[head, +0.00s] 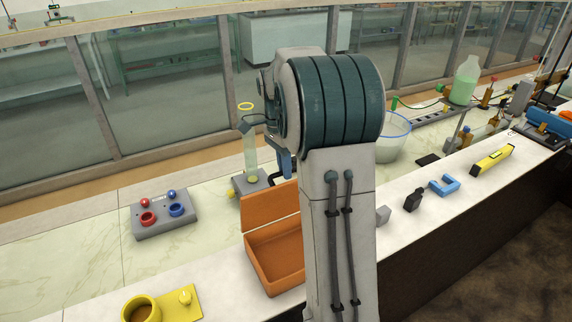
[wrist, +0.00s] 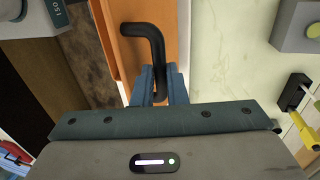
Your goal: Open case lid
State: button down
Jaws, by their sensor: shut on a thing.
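The orange case (head: 275,262) stands on the pale counter in the head view, its inside partly visible. Its lid (head: 268,208) is raised and stands up along the case's back edge. My arm hides the right part of both. In the wrist view, a black bent handle (wrist: 156,42) lies against the orange surface (wrist: 124,52). My gripper (wrist: 161,82) is shut on the handle, with its blue fingers on both sides of it. In the head view, my gripper is mostly hidden behind my arm.
A grey block with red and blue rings (head: 165,214) is left of the case. A yellow holder (head: 188,301) is in front. A glass cylinder (head: 250,155) stands behind the lid. A beaker (head: 391,140), black block (head: 413,200) and blue clamp (head: 444,187) are to the right.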

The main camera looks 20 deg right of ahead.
jog(key=shift+a+f, duration=0.1)
jog(key=shift+f, duration=0.3)
jog(key=c, duration=1.7)
grip_release()
jog(key=shift+c, duration=0.2)
jog(key=shift+o, duration=1.4)
jog(key=shift+w, duration=0.2)
jog(key=shift+s+r, duration=0.1)
jog(key=shift+r, duration=0.05)
jog(key=shift+r, duration=0.1)
jog(key=b+v, duration=0.1)
jog(key=v, duration=1.2)
jog(key=shift+r, duration=0.25)
jog(key=s+a+f+n+t+b, duration=0.2)
jog(key=s+a+f+n, duration=0.4)
jog(key=s, duration=0.6)
jog(key=s+a+f+n+t+b, duration=0.2)
jog(key=s+a+f+n+t, duration=0.2)
jog(key=s+f+n, duration=0.5)
jog(key=s+a+n, duration=0.2)
jog(key=shift+s+f+n, duration=0.3)
jog(key=shift+s, duration=0.1)
